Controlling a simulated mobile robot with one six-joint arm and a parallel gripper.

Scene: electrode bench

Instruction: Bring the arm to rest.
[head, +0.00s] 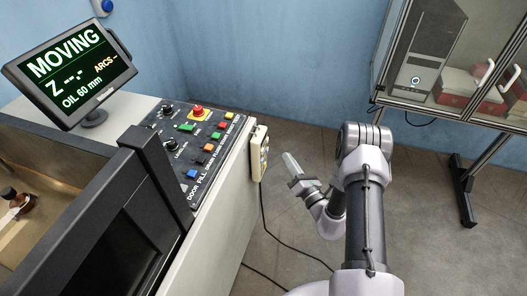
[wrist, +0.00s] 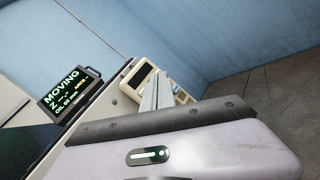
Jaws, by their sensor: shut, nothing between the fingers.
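My gripper (head: 291,164) is in the middle of the head view, to the right of the machine's control panel, over open floor. Its pale fingers are together with nothing between them. The fingers (wrist: 157,92) also show in the wrist view, pointing towards a cream handheld pendant (wrist: 140,80). The pendant (head: 259,152) hangs on the machine's right side in the head view. The fingers look apart from it there. My arm is bent, with the elbow raised to the right of the gripper.
A control panel (head: 193,146) with coloured buttons tops the machine. A screen (head: 70,70) reads "MOVING", "Z --.-" and "OIL 60 mm". A glass-doored cabinet (head: 470,60) stands at right. Cables cross the grey floor (head: 285,235).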

